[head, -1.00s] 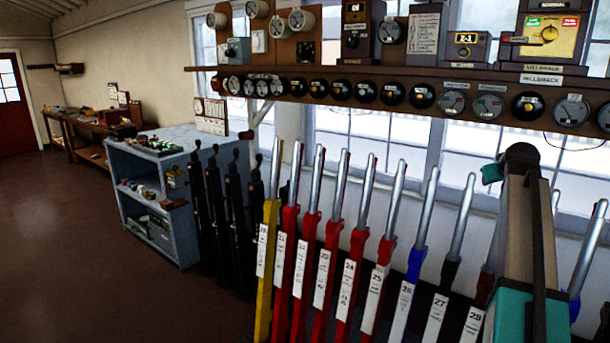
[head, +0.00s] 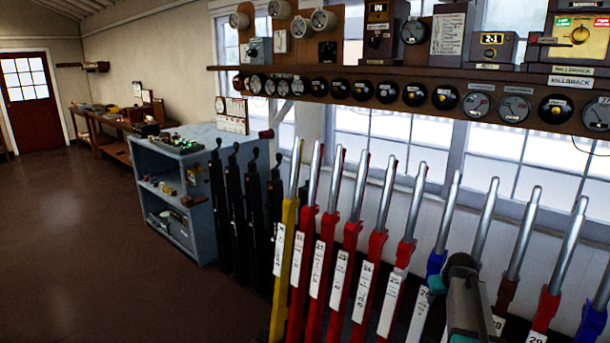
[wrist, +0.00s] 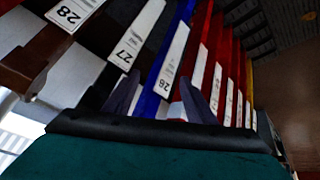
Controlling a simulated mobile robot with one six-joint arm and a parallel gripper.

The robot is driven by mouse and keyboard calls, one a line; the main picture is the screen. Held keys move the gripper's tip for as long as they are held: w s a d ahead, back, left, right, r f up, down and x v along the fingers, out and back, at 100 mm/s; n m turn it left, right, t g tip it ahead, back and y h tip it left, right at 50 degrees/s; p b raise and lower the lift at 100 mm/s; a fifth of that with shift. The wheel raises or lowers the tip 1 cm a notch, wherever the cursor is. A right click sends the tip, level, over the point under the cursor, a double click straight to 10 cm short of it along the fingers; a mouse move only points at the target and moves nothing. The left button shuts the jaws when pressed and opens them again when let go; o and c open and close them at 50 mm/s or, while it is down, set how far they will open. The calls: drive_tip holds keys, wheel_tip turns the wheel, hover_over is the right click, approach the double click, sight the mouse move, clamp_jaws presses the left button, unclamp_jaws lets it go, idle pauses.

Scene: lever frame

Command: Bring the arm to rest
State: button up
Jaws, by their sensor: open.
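My arm (head: 465,295) shows at the lower right of the head view, low in front of the levers; its gripper end cannot be made out there. In the wrist view, my gripper (wrist: 160,98) has its two grey fingers apart, with the blue lever's label plate 26 (wrist: 172,60) behind the gap. Nothing is seen held. The lever row has a yellow lever (head: 284,255), several red levers (head: 345,270), a blue lever (head: 437,262) and a red lever 29 (head: 545,308). My arm hides the lower parts of some levers. I cannot tell whether it touches any.
A shelf (head: 400,82) with dials and block instruments runs above the levers, before the windows. Several black levers (head: 235,220) and a grey-blue cabinet (head: 160,185) stand left of the row. The brown floor (head: 90,260) at left is clear, up to a red door (head: 32,100).

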drive_tip(key=s+a+f+g+y, duration=0.1)
drive_tip(key=s+a+f+g, duration=0.1)
drive_tip(key=s+a+f, duration=0.55)
drive_tip(key=s+a+f+g, duration=0.2)
drive_tip(key=s+a+f, duration=0.25)
drive_tip(key=f, duration=0.55)
drive_tip(key=s+a+f+g+y, duration=0.1)
drive_tip(key=s+a+f, duration=0.55)
drive_tip(key=f, duration=0.25)
drive_tip(key=s+a+f+g, duration=0.2)
drive_tip(key=s+a+f, duration=0.1)
drive_tip(key=s, duration=0.7)
drive_tip(key=s+a+f+g, duration=0.2)
drive_tip(key=s+a+f, duration=0.1)
drive_tip(key=s, duration=0.7)
drive_tip(key=s+a+f+g, duration=0.2)
drive_tip(key=s+f, duration=0.3)
drive_tip(key=s, duration=0.5)
drive_tip(key=shift+s+a+f+n, duration=0.15)
drive_tip(key=shift+s+a+n, duration=0.2)
drive_tip(key=shift+a, duration=0.35)
